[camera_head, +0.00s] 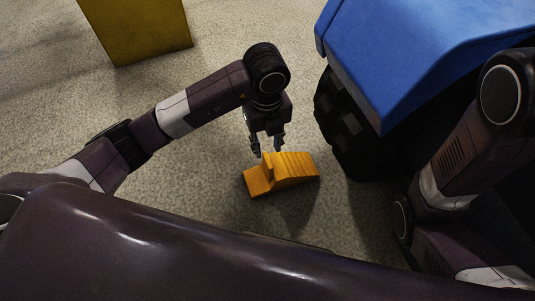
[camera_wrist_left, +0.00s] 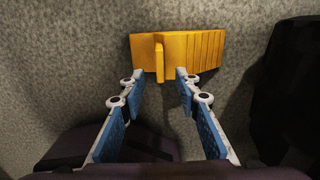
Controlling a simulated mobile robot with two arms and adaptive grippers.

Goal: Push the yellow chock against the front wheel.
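The yellow chock (camera_head: 290,170) lies on the floor with its ribbed slope toward the wheel. The black front wheel (camera_head: 345,125) stands to its right under the blue body, with a gap of bare floor between them. My left gripper (camera_head: 267,149) points down at the chock's upright handle. In the left wrist view the chock (camera_wrist_left: 195,52) lies just ahead of the fingertips. The two blue-padded fingers (camera_wrist_left: 159,78) are apart, with the handle (camera_wrist_left: 159,58) in line between their tips. I cannot tell if they touch it. My right gripper is not in view.
The blue vehicle body (camera_head: 420,60) overhangs the wheel at the upper right. A yellow block (camera_head: 140,30) stands on the floor at the upper left. The speckled floor (camera_head: 220,50) between them is clear. My right arm is at the right edge.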

